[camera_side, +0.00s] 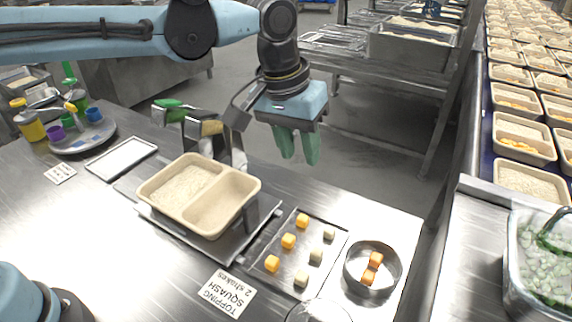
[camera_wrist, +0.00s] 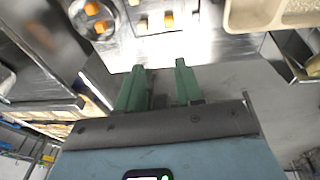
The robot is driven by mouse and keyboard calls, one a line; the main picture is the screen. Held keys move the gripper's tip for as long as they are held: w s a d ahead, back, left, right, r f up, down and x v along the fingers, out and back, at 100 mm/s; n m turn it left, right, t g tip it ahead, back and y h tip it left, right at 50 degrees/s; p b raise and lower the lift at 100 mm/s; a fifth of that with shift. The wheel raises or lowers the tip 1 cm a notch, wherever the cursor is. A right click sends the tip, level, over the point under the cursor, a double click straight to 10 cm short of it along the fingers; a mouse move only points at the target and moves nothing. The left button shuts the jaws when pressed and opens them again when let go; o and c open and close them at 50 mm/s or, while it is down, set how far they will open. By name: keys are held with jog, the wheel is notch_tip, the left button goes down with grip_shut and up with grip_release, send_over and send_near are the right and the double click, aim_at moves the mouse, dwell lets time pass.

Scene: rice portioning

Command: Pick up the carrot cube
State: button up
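Two darker orange cubes that look like carrot, an upper one (camera_side: 375,260) and a lower one (camera_side: 367,277), lie close together in a round metal bowl (camera_side: 347,275). In the wrist view the same bowl (camera_wrist: 77,24) shows at the top left, with its cubes (camera_wrist: 91,8) (camera_wrist: 101,27). Lighter yellow-orange cubes (camera_side: 288,241) and pale cubes (camera_side: 316,256) stand in two rows on a flat tray (camera_side: 268,248). My gripper (camera_side: 298,160) is open and empty, with its green fingers (camera_wrist: 159,66) apart. It hangs above and behind the tray and bowl, touching neither.
A beige two-compartment container (camera_side: 228,176) with rice in one side sits on a metal plate left of the cube tray. A label card (camera_side: 227,293) lies in front. A green-filled bin (camera_side: 540,265) is at the right.

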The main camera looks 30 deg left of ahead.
jog(key=d+f+g, duration=0.1)
jog(key=d+f, duration=0.2)
jog(key=d, duration=0.7)
jog(key=g+y, duration=0.1)
send_over(370, 271)
notch_tip(370, 271, down, 10)
jog(key=shift+s+a+f, duration=0.1)
jog(key=shift+s, duration=0.05)
jog(key=shift+f, duration=2.6)
jog(key=shift+c, duration=0.4)
grip_shut()
